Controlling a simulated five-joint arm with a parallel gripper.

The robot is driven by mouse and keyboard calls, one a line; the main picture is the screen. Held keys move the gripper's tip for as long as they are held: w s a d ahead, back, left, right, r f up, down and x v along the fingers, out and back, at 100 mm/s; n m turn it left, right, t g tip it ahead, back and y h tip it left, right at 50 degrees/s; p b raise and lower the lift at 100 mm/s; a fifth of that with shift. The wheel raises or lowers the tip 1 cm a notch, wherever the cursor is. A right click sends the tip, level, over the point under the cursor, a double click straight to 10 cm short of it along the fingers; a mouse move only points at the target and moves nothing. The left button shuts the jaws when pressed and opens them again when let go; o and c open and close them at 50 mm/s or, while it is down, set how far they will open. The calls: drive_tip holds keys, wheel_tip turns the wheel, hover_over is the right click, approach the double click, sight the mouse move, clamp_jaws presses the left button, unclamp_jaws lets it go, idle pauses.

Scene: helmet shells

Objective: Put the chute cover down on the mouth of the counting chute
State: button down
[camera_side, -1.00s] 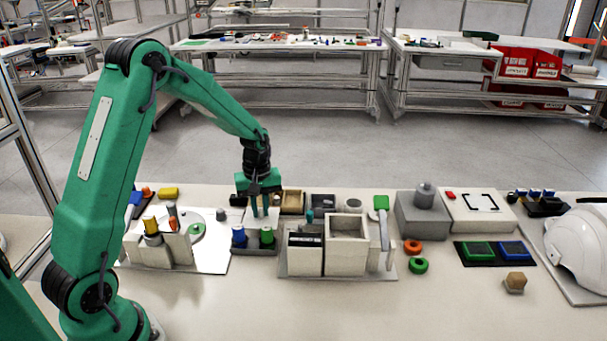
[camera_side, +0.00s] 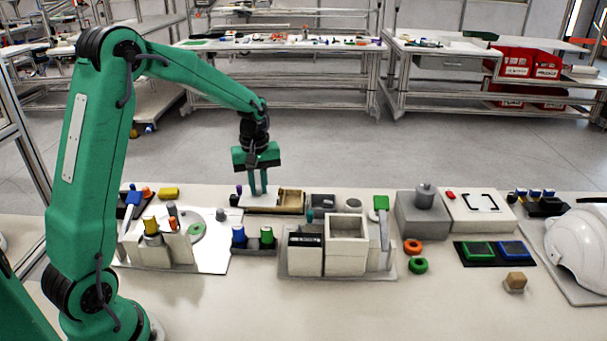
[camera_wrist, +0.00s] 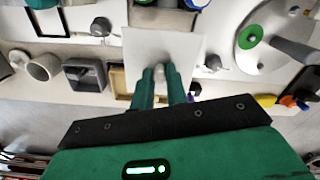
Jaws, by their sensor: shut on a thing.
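My gripper (camera_side: 258,191) is shut on the chute cover (camera_wrist: 160,48), a thin pale square plate. Its small grey knob shows between the fingertips in the wrist view. In the side view the cover (camera_side: 256,201) is at the fingertips, left of a wooden tray. I cannot tell whether it touches what is beneath it. A pale square box with an open top (camera_side: 347,245) stands in the middle of the bench, to the right and nearer the side camera. It may be the counting chute; no label shows. My gripper and the cover are apart from it.
A narrower box with a dark slot (camera_side: 305,257) adjoins the open box, and a green-topped lever (camera_side: 381,215) stands to its right. A dark tray with blue and green pegs (camera_side: 253,245) lies to the left. The front bench is mostly clear.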

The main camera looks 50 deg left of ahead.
drive_tip(key=shift+d, duration=0.1)
drive_tip(key=d+r, duration=0.4)
drive_tip(key=d, duration=0.6)
drive_tip(key=s+d+r, duration=0.1)
drive_tip(key=d+r, duration=0.3)
drive_tip(key=d, duration=0.7)
drive_tip(key=d+r, duration=0.4)
drive_tip(key=d, duration=0.7)
drive_tip(key=shift+s+r, duration=0.25)
drive_tip(key=shift+r, duration=0.1)
drive_tip(key=shift+w+a+f, duration=1.3)
drive_tip(key=shift+a+f, duration=0.15)
drive_tip(key=shift+f, duration=0.4)
drive_tip(key=shift+w+a+f, duration=1.35)
drive_tip(key=shift+a+f, duration=0.05)
drive_tip(key=shift+f, duration=0.45)
drive_tip(key=shift+w+a+f, duration=1.3)
drive_tip(key=shift+a+f, duration=0.15)
drive_tip(key=shift+f, duration=0.4)
drive_tip(key=shift+f, duration=0.15)
drive_tip(key=c, duration=1.4)
unclamp_jaws()
